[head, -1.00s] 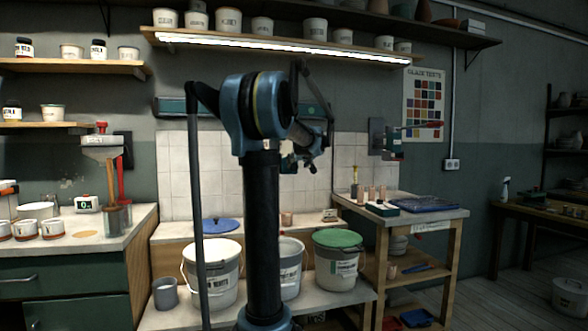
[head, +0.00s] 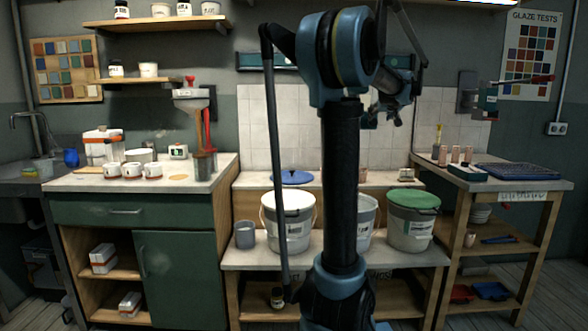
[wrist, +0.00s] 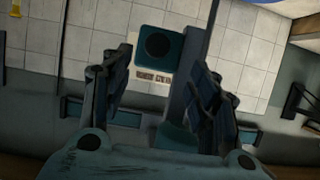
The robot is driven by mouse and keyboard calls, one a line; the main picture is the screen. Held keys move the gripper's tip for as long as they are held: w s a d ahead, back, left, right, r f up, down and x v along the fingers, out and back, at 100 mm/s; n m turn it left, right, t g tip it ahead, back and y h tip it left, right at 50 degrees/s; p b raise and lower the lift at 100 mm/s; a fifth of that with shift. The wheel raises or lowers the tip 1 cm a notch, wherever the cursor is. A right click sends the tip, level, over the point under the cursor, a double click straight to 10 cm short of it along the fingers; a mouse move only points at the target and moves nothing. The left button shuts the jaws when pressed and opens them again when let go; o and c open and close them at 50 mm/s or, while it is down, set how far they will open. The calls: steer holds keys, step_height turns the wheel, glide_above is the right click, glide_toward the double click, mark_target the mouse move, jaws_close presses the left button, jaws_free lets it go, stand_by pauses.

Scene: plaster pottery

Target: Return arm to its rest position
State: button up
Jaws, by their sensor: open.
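My arm stands upright in the middle of the head view, bent over at the top. My gripper (head: 391,112) hangs to the right of the column, up in the air in front of the tiled wall and above the bench. In the wrist view my gripper (wrist: 160,100) shows two dark fingers spread wide apart. Nothing is between the fingers; the tiled wall (wrist: 75,45) and a dark teal wall box with a round black disc (wrist: 157,45) show behind them. The gripper touches nothing that I can see.
White bucket (head: 289,222) and green-lidded bucket (head: 411,224) stand on the low bench (head: 255,258). A side table (head: 450,178) with small clay pieces is at right. A green cabinet (head: 178,275) is at left. Shelves (head: 165,22) hang above. The air around the gripper looks clear.

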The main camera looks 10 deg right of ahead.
steer(key=s+a+f+n+g+y, duration=0.1)
steer(key=s+a+f+g, duration=0.1)
steer(key=s+a+f, duration=0.55)
steer(key=s+a+f+g+y, duration=0.15)
steer(key=a+f, duration=0.25)
steer(key=a, duration=0.7)
steer(key=s+a+f+n+g+y, duration=0.1)
steer(key=s+a+f+g+y, duration=0.1)
steer(key=s+a+f, duration=0.6)
steer(key=s+a+f+g+h, duration=0.1)
steer(key=s+a+f, duration=0.3)
steer(key=s+f, duration=0.6)
steer(key=s+a+f+g+h, duration=0.1)
steer(key=s+a+f+g, duration=0.3)
steer(key=s+f, duration=0.7)
steer(key=s+a, duration=0.1)
steer(key=s, duration=0.2)
steer(key=shift+s+h, duration=0.3)
steer(key=shift+h, duration=0.05)
steer(key=shift+a+g, duration=0.1)
steer(key=shift+g, duration=0.15)
steer(key=shift+w+f, duration=0.2)
steer(key=shift+w, duration=0.3)
